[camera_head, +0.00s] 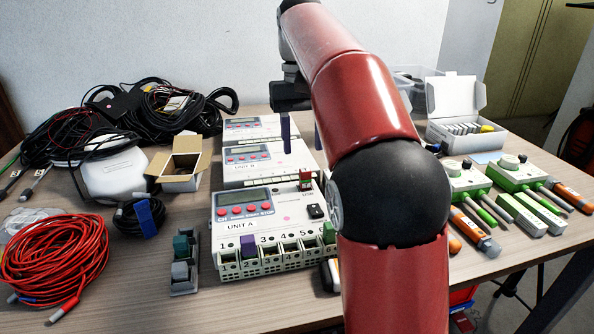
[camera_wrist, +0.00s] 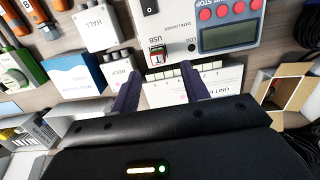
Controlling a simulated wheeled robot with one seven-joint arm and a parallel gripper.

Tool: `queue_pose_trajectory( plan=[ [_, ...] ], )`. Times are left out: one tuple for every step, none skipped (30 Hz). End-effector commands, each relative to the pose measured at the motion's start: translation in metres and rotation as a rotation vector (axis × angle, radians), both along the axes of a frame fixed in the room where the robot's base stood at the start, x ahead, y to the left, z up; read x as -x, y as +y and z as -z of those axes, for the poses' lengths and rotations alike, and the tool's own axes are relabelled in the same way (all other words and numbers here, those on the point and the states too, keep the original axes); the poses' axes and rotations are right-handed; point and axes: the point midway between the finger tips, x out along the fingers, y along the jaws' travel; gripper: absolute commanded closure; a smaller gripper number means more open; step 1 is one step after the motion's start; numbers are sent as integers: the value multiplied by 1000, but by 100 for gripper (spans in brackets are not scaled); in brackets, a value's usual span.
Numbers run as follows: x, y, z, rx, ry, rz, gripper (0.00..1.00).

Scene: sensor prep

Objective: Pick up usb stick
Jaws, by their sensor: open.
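My gripper (camera_head: 301,146) is open and empty, with dark purple fingers pointing down, above and behind the stick. In the wrist view my gripper (camera_wrist: 159,82) has one finger on each side of the line to the stick, not touching it.
Unit B (camera_head: 255,165) and another like unit stand behind Unit A. An open cardboard box (camera_head: 180,166) and black cables (camera_head: 120,110) lie to the left, red cable (camera_head: 50,255) at front left. Green-white devices (camera_head: 470,180) and orange-tipped probes stand right. My arm hides the middle.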

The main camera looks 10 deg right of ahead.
Motion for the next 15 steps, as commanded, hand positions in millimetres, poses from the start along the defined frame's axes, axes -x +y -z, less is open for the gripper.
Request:
queue_pose_trajectory(
  plan=[
    [-3, 1, 1, 3, 7, -1, 55],
    [-3, 1, 2, 4, 10, -1, 55],
    [-3, 1, 4, 4, 13, -1, 55],
    [-3, 1, 7, 4, 14, -1, 55],
    [-3, 1, 11, 4, 15, -1, 55],
    [-2, 1, 16, 4, 14, -1, 55],
    [-1, 1, 19, 4, 15, 0, 55],
    [-1, 1, 23, 4, 15, 0, 55],
    [0, 0, 27, 4, 14, 0, 55],
    [0, 0, 30, 4, 14, 0, 55],
    [1, 0, 33, 4, 14, 0, 55],
    [2, -1, 39, 4, 14, -1, 55],
    [3, -2, 43, 4, 14, -1, 55],
    [4, -2, 49, 4, 15, -1, 55],
    [5, -3, 55, 4, 14, -2, 55]
  ],
)
